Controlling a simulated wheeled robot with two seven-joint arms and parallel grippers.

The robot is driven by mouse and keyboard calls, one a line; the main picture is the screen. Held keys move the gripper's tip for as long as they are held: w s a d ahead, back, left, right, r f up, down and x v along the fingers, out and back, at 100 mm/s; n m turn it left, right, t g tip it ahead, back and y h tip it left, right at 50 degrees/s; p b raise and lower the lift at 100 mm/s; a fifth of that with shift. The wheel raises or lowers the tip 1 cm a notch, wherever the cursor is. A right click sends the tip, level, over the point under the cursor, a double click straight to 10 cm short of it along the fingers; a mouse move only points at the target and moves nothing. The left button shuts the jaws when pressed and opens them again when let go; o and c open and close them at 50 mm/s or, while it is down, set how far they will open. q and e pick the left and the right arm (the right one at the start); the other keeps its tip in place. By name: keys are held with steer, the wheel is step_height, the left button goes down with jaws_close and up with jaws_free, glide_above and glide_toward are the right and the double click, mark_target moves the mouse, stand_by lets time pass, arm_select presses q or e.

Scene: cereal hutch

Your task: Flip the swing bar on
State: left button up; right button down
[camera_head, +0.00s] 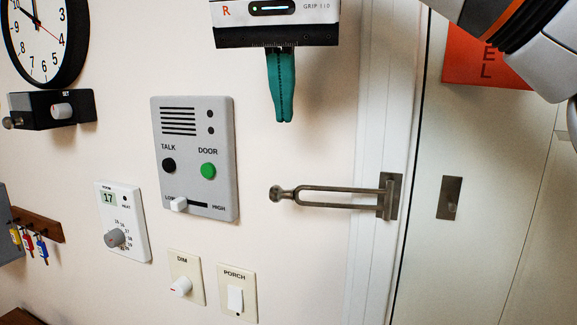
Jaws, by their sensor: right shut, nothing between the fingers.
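The swing bar (335,199) is a long metal loop with a round knob at its left end. It is hinged at a plate (389,197) on the white door frame and sticks out to the left, in front of the wall. A small metal catch plate (449,198) sits on the door to the right, with the bar apart from it. My right gripper (284,120) points down above the bar's knob end, with its teal fingers shut and empty. It does not touch the bar. My left gripper is out of view.
An intercom panel (222,150) is on the wall left of the bar. A thermostat (124,204), a dimmer (186,262) and a porch switch (250,293) are lower. A clock (66,65) hangs upper left. A red sign (470,66) is on the door (480,260).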

mark_target(330, 197)
steer(key=x, duration=0.4)
steer(key=w+x, duration=0.1)
steer(key=x, duration=0.2)
steer(key=shift+w+d+f, duration=0.1)
steer(key=shift+w+f, duration=0.05)
steer(key=shift+f, duration=0.05)
steer(key=shift+x, duration=1.25)
steer(key=shift+f, duration=0.3)
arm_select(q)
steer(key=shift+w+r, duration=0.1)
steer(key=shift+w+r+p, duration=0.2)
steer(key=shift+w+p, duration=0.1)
arm_select(e)
steer(key=shift+s+n, duration=0.4)
steer(key=shift+s, duration=0.05)
